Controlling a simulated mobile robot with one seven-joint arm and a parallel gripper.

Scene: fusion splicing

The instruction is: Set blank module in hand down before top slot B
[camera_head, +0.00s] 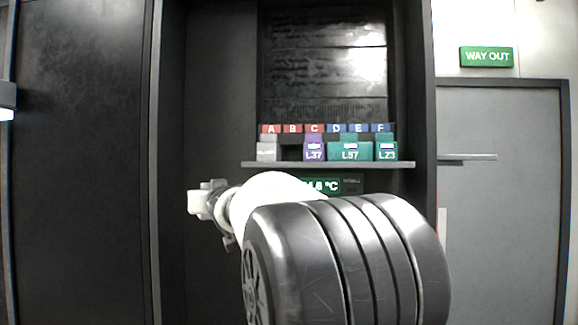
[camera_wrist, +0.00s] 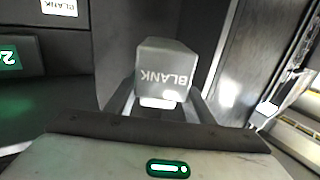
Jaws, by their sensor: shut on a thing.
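The blank module (camera_wrist: 165,72) is a grey block with an upside-down BLANK label in the wrist view. My gripper (camera_wrist: 161,100) is shut on it, with one finger on each side. In the head view my gripper (camera_head: 212,200) is left of and below the shelf, and the pale end piece there is too small to make out. Top slot B, under the red B tag (camera_head: 292,128), shows as a dark empty gap. A grey module (camera_head: 267,151) sits to its left under A, and a purple L37 module (camera_head: 313,149) to its right under C.
The shelf (camera_head: 250,164) has a thin protruding front edge. Teal modules L57 (camera_head: 350,152) and L23 (camera_head: 386,152) fill its right side. A green temperature display (camera_head: 325,187) sits below. Another BLANK label (camera_wrist: 60,7) shows at the wrist view's top left. My arm covers the lower middle.

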